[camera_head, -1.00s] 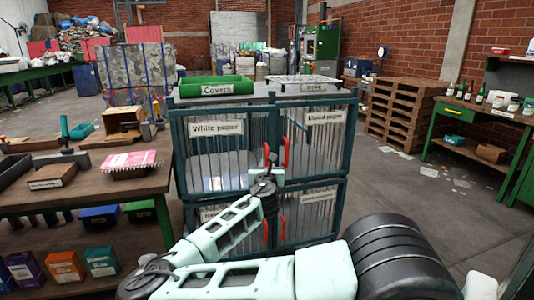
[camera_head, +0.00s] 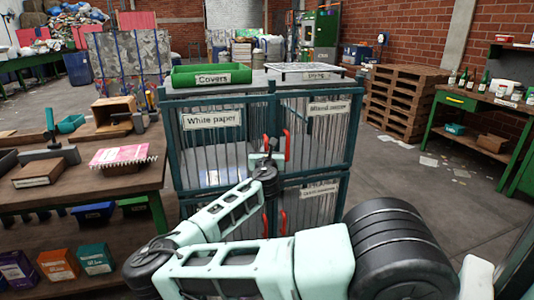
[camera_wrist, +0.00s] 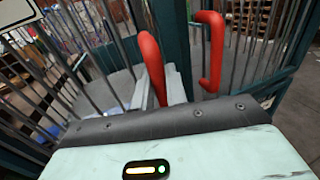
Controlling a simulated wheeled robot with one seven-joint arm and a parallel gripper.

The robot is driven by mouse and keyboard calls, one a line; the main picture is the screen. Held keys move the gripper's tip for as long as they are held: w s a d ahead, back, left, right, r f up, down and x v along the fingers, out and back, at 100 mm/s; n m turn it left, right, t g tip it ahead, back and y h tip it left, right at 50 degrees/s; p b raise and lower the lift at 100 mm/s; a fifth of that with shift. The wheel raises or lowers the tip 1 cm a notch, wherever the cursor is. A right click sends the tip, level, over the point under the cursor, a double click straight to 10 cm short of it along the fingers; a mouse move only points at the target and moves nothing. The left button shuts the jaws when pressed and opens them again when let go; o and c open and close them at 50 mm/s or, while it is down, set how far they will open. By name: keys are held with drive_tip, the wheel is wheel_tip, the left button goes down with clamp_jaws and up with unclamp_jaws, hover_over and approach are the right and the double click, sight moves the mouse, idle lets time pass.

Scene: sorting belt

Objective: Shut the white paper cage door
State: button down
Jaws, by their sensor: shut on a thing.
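The white paper cage door (camera_head: 211,119) is the barred upper left door of the teal cage, with a "White paper" label. In the head view it lies close to the cage front; I cannot tell if it is fully flush. Its red upright handle (camera_wrist: 151,65) rises from behind my gripper in the wrist view. My gripper (camera_head: 265,157) is at the door's right edge, shut on this handle. The gripper body hides the handle's lower part and most of the fingers. The label's corner shows at the wrist view's upper left.
The neighbouring "Mixed paper" door (camera_head: 318,125) has its own red handle (camera_wrist: 212,50), close right of my gripper. A green tray (camera_head: 212,76) stands on the cage. A workbench (camera_head: 110,190) is close on the left.

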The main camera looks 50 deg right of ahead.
drive_tip(key=x, duration=0.2)
drive_tip(key=shift+w+d, duration=0.1)
drive_tip(key=shift+w, duration=0.2)
drive_tip(key=shift+w+r, duration=0.1)
drive_tip(key=shift+w, duration=0.05)
drive_tip(key=c, duration=1.8)
unclamp_jaws()
drive_tip(key=shift+o, duration=0.2)
drive_tip(key=b+v, duration=0.1)
drive_tip(key=v, duration=1.6)
drive_tip(key=shift+s+b, duration=0.35)
drive_tip(key=shift+s, duration=0.05)
drive_tip(key=shift+w+a, duration=0.1)
drive_tip(key=shift+a, duration=0.2)
